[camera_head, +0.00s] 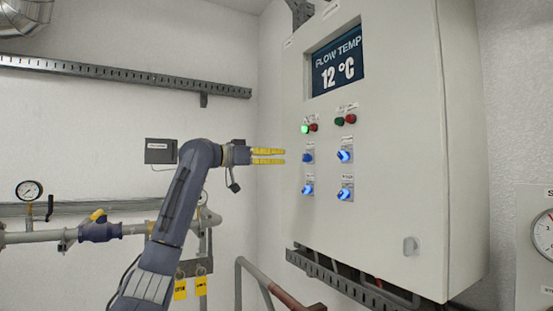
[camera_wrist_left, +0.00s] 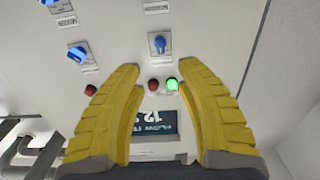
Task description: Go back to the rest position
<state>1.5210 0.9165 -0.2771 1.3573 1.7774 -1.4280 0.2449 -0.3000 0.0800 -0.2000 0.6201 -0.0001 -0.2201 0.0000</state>
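My left gripper (camera_head: 268,155) has yellow fingers and points right at the control cabinet (camera_head: 400,120), stopping short of its front panel in the head view. In the left wrist view the two fingers (camera_wrist_left: 160,95) stand apart with nothing between them, so the gripper is open and empty. The panel lies beyond the fingertips, with a blue knob (camera_wrist_left: 160,44), a lit green lamp (camera_wrist_left: 172,85) and a red lamp (camera_wrist_left: 153,86) in line with the gap. My right gripper is in neither view.
The cabinet display (camera_head: 338,67) reads 12 °C. Several blue knobs (camera_head: 345,156) stick out of the panel. A pipe with a blue valve (camera_head: 100,231) and a gauge (camera_head: 29,190) are at the left. A metal tray (camera_head: 350,284) runs under the cabinet.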

